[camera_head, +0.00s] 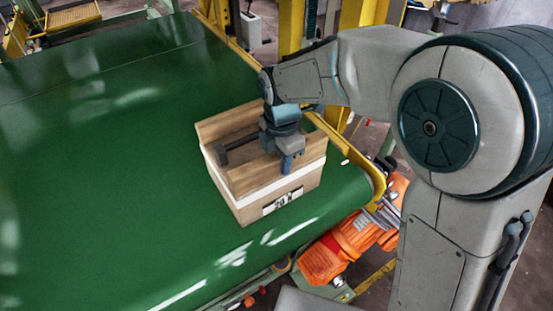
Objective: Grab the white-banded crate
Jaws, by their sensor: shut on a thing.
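The white-banded crate (248,194) is a wooden box with a white band around its upper part and a "20" label on its front face. It stands on the green conveyor belt (110,190), near the belt's right edge. My gripper (286,158) reaches in from the right, over the top of the crate, and is shut on the crate's near right upper wall. The inside of the crate is partly hidden by my gripper.
A yellow rail (345,150) runs along the belt's right edge beside the crate. An orange motor (345,248) sits below the belt at the lower right. Yellow posts (291,28) stand behind. The belt left of the crate is clear.

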